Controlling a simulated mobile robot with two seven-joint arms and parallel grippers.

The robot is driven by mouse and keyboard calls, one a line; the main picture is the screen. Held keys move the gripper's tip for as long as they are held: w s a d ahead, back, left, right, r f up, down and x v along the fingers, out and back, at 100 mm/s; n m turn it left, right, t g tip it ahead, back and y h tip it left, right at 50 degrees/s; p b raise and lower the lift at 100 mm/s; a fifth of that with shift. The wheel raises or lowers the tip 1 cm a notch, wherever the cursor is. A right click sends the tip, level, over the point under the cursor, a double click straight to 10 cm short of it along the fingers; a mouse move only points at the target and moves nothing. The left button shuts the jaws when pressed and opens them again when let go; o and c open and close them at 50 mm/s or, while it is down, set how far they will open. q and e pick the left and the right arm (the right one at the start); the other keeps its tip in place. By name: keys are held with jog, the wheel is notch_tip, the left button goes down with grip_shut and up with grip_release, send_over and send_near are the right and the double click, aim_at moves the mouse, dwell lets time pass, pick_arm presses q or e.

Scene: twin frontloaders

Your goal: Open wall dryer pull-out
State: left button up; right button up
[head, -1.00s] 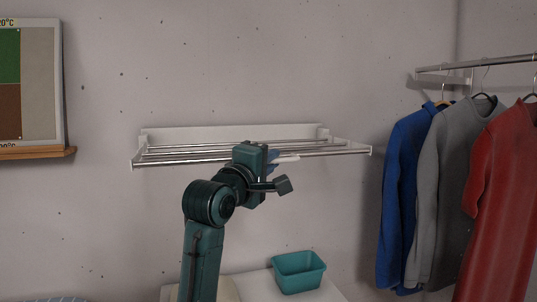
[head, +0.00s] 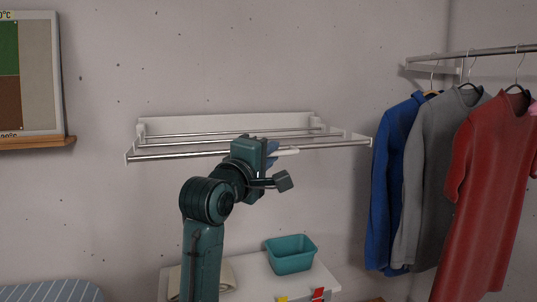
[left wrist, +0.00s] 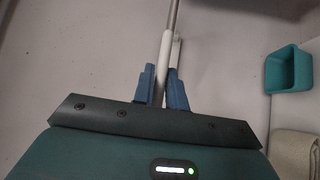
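The wall dryer (head: 228,121) is a white wall-mounted rack with several metal rods, and its front part stands out from the wall. A white grip piece (head: 287,152) sits on the front rod, right of my left gripper. My left gripper (head: 268,153) is at the middle of the front rod, and my wrist hides part of it. In the left wrist view, its blue fingers (left wrist: 162,88) stand close on both sides of the white grip piece (left wrist: 165,55) and appear to touch it. My right gripper is in neither view.
A teal bin (head: 291,254) stands on a white surface (head: 322,284) below the dryer, beside a folded beige cloth (head: 228,277). Blue, grey and red garments (head: 486,165) hang from a rail at the right. A board (head: 38,75) is on the left wall.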

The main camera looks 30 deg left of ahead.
pick_arm(q)
jog(key=o, duration=0.4)
jog(key=shift+s, duration=0.1)
